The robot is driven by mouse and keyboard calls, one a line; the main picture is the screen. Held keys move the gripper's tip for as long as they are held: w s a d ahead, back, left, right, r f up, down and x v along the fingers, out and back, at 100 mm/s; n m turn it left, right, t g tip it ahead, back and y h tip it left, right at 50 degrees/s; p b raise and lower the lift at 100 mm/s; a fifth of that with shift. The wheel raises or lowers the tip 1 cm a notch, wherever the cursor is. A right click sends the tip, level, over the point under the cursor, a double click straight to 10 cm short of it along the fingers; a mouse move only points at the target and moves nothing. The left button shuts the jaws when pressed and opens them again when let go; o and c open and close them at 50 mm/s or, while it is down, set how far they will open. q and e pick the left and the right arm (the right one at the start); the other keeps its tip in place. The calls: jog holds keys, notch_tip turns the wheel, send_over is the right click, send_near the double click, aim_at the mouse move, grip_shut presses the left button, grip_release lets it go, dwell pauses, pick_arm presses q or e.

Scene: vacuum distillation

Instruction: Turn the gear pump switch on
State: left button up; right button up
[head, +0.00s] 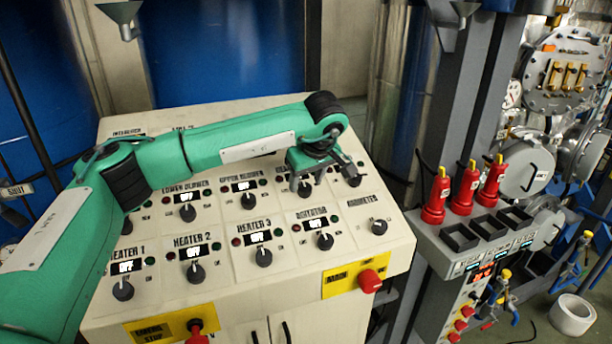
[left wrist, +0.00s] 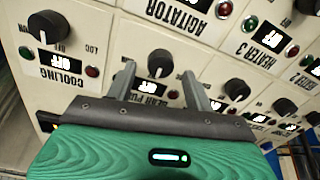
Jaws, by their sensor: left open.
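The gear pump switch (left wrist: 162,62) is a black rotary knob on the cream control panel. In the left wrist view it sits between the two fingers of my left gripper (left wrist: 158,76), with a gap on each side. My right gripper is not in view.
The cooling knob (left wrist: 45,27) is close beside the gripper, and the agitator knob (head: 325,241) is in the row nearer the front. Several other knobs have displays reading OFF. Red buttons (head: 369,281) line the panel's front. A rack with red bottles (head: 436,196) stands at right.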

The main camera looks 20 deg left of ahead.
pick_arm(q)
jog(key=shift+w+a+f, duration=0.1)
jog(key=shift+f, duration=0.55)
jog(key=shift+w+a+f, duration=0.1)
jog(key=shift+w+f, duration=0.05)
jog(key=shift+f, duration=0.05)
jog(key=c, duration=1)
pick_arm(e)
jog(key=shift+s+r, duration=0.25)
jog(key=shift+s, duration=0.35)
